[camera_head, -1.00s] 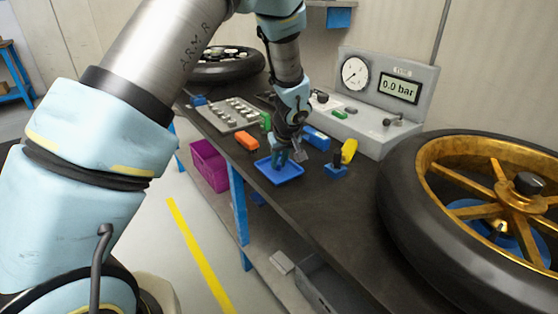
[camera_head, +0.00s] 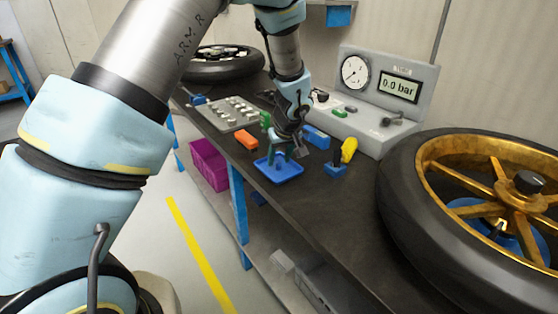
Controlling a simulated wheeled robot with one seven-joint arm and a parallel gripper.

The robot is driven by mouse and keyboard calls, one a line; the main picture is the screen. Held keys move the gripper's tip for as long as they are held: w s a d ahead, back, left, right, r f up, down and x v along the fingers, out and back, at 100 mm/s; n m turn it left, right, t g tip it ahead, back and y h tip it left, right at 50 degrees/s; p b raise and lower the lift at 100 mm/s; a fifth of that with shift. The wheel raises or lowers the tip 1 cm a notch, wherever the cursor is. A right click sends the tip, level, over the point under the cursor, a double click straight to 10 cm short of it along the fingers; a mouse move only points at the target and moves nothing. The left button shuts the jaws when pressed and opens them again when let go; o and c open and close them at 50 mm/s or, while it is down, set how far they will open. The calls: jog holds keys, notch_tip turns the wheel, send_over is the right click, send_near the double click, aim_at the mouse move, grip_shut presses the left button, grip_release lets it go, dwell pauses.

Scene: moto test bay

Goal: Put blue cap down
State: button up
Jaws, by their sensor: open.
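The shallow blue tray (camera_head: 292,173) lies on the dark bench top. My gripper (camera_head: 287,155) is just above the tray's far part, its fingers pointing down and spread apart. I cannot clearly make out the blue cap. It may be a small blue shape in the tray beneath the fingers, but it blends with the tray's colour and the gripper partly covers that spot.
A gauge box (camera_head: 384,90) reading 0.0 bar stands at the back. A gold-rimmed wheel (camera_head: 420,215) fills the right side. An orange block (camera_head: 246,139), a yellow-handled tool (camera_head: 349,150) and a grey parts tray (camera_head: 230,112) lie near the tray.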

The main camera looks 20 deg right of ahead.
jog(key=b+v, duration=0.2)
jog(key=v, duration=0.9)
jog(key=w+a+g, duration=0.2)
jog(key=a, duration=1.8)
jog(key=s+a, duration=0.4)
jog(key=a, duration=0.4)
jog(key=s+a+g, duration=0.1)
jog(key=s+a, duration=0.3)
jog(key=a, duration=0.4)
jog(key=shift+a+f, duration=0.15)
jog(key=shift+f, duration=0.1)
jog(key=shift+w, duration=0.1)
